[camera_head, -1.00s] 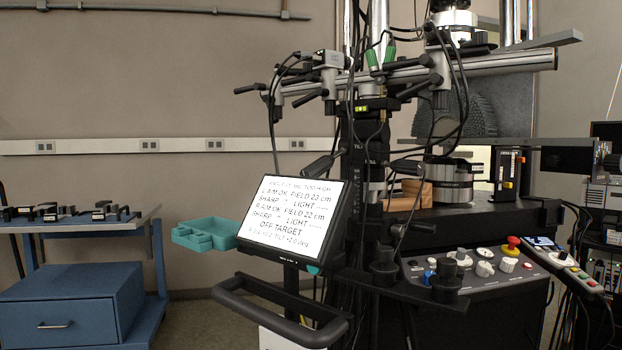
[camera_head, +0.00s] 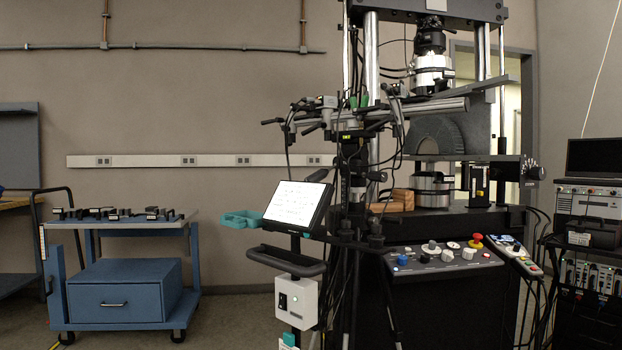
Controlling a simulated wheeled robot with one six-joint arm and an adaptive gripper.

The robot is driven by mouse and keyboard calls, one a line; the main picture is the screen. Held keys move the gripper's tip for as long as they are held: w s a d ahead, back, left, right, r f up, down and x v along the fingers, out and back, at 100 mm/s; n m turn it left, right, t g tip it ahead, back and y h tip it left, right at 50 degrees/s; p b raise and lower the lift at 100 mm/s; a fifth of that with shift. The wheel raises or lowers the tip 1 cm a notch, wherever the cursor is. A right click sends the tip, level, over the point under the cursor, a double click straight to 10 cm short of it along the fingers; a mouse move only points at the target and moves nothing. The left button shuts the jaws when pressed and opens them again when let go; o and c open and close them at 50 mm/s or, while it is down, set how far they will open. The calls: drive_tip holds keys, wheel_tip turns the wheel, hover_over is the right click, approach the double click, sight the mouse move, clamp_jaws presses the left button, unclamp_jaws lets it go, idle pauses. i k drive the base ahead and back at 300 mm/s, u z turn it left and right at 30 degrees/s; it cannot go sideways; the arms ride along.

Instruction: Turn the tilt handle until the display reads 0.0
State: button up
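The display (camera_head: 295,204) is a white screen in a black frame on the front of the rig, tilted back. Its text is too small to read now. Behind and above it, a dark column (camera_head: 351,160) carries a horizontal silver bar (camera_head: 435,109) with cameras, cables and several black clamp handles. Small black handles stick out near the column, one to the right (camera_head: 376,176) and one to the left (camera_head: 318,176). I cannot tell which of them is the tilt handle. My gripper is not in view.
A teal tray (camera_head: 240,219) and a black push bar (camera_head: 287,264) jut out left of the rig. A control panel (camera_head: 440,257) with knobs is at right. A blue cart (camera_head: 125,290) stands at left, an instrument rack (camera_head: 590,235) at far right. Floor between cart and rig is clear.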

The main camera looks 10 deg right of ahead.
sight(321, 174)
drive_tip(key=u, duration=0.7)
drive_tip(key=i, duration=1.3)
drive_tip(key=z, duration=0.25)
